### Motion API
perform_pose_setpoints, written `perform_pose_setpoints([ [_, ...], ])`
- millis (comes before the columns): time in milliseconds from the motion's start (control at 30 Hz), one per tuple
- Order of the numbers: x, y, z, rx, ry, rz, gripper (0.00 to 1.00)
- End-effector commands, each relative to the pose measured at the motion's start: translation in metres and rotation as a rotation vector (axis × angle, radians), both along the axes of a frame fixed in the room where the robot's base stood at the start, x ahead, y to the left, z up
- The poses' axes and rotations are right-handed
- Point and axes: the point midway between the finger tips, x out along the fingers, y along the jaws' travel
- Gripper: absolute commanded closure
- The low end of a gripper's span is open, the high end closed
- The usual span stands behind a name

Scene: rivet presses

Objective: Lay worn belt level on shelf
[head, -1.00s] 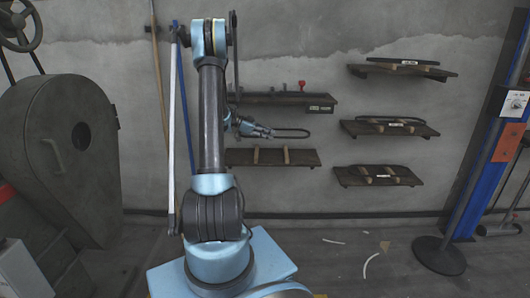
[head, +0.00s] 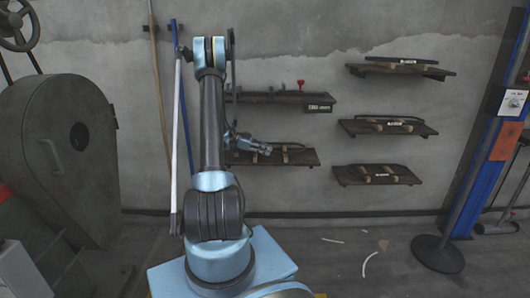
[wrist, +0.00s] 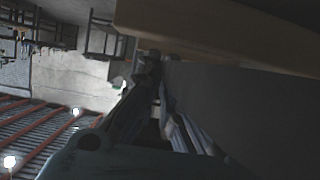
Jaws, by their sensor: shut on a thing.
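The worn belt (head: 291,146) is a thin dark loop. It sticks out to the right of my gripper (head: 269,150), low over the lower left shelf (head: 308,159). That dark wooden shelf carries two pale wooden blocks (head: 285,156), and the belt looks level just above or on them; I cannot tell whether it touches. My gripper is shut on the belt's left end. In the wrist view my gripper's fingers (wrist: 156,100) are dark and close together, beside a grey surface and below a tan beam (wrist: 220,28); the belt cannot be made out there.
Above is a shelf with a dark tool and a red knob (head: 301,85). To the right, the top (head: 440,73), middle (head: 352,128) and bottom (head: 348,178) shelves each hold a dark belt on blocks. A blue post (head: 480,165) stands far right. Pale scraps (head: 371,263) lie on the floor.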

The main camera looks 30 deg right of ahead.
Motion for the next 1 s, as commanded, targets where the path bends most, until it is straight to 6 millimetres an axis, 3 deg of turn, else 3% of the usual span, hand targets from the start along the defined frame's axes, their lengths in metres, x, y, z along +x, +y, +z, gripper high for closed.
perform_pose_setpoints([
  [467, -0.0004, -0.0001, -0.0094, 0.000, 0.000, 0.000, 1.00],
  [500, -0.0003, -0.0001, -0.0093, 0.000, 0.000, 0.000, 0.86],
  [567, -0.0004, -0.0002, -0.0091, 0.000, 0.000, 0.000, 0.73],
  [1000, -0.0004, -0.0004, -0.0049, 0.000, 0.000, -0.001, 0.73],
])
